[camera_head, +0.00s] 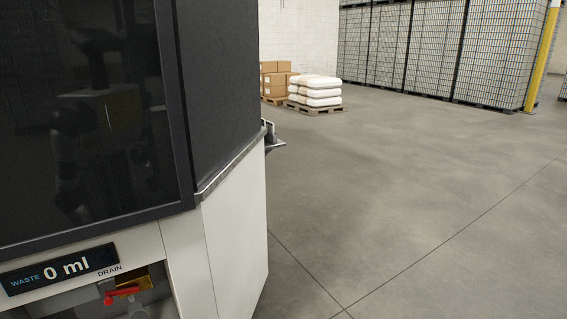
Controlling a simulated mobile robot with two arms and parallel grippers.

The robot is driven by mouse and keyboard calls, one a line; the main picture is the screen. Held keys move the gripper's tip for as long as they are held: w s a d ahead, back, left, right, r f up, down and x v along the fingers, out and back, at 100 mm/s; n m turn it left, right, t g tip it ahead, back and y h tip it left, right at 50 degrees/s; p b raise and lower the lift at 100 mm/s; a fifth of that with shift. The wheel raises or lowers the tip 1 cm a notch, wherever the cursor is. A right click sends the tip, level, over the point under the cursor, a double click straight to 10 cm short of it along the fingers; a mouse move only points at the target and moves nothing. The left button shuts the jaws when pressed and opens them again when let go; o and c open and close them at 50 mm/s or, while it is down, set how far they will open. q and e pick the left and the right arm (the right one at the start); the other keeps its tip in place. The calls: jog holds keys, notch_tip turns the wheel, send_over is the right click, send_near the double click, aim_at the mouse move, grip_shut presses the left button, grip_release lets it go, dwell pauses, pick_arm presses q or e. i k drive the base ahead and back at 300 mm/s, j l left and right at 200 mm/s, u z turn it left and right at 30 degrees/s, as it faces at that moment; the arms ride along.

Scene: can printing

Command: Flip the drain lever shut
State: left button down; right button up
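The red drain lever (122,294) is at the lower left of the head view, on a small valve in a recess of the machine. It lies roughly sideways, below the "DRAIN" label (110,271). A brass-coloured part (134,278) sits just behind and above it. The lower part of the valve is cut off or dark. Neither of my grippers is in view.
The machine (235,240) with a dark glass front (85,110) fills the left side. A small metal ledge (273,143) sticks out at its far corner. Open concrete floor lies to the right. Pallets with white sacks (316,90), boxes (275,78) and tall can stacks (450,50) stand far back.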

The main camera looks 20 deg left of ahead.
aim_at(109, 300)
jog(key=u, duration=1.05)
